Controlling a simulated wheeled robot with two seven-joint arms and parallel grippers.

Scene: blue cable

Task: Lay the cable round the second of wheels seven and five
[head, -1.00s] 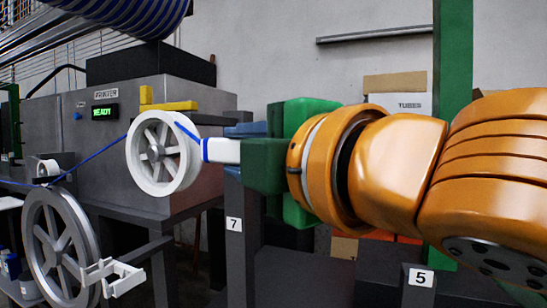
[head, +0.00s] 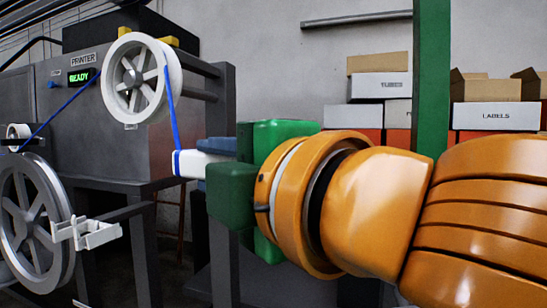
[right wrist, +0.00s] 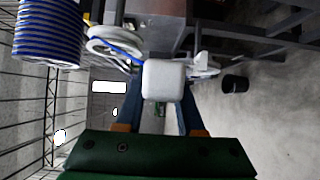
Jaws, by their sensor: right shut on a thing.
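My right gripper (head: 218,154) is shut on a white block (head: 192,163) at the end of the blue cable (head: 172,115). The block also shows between the fingers in the right wrist view (right wrist: 163,80). In the head view the gripper is below and to the right of a white spoked wheel (head: 128,112). The cable rises from the lower left to this wheel, then drops from its right side to the block. How it lies on the hidden part of the rim cannot be told. My left gripper is not in view. No number label is readable now.
A grey spoked wheel (head: 66,262) with a white bracket (head: 85,232) stands at lower left. The grey printer (head: 85,125) is behind the white wheel. A green post (head: 431,75) rises behind my right arm. Boxes (head: 380,86) stand at the back.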

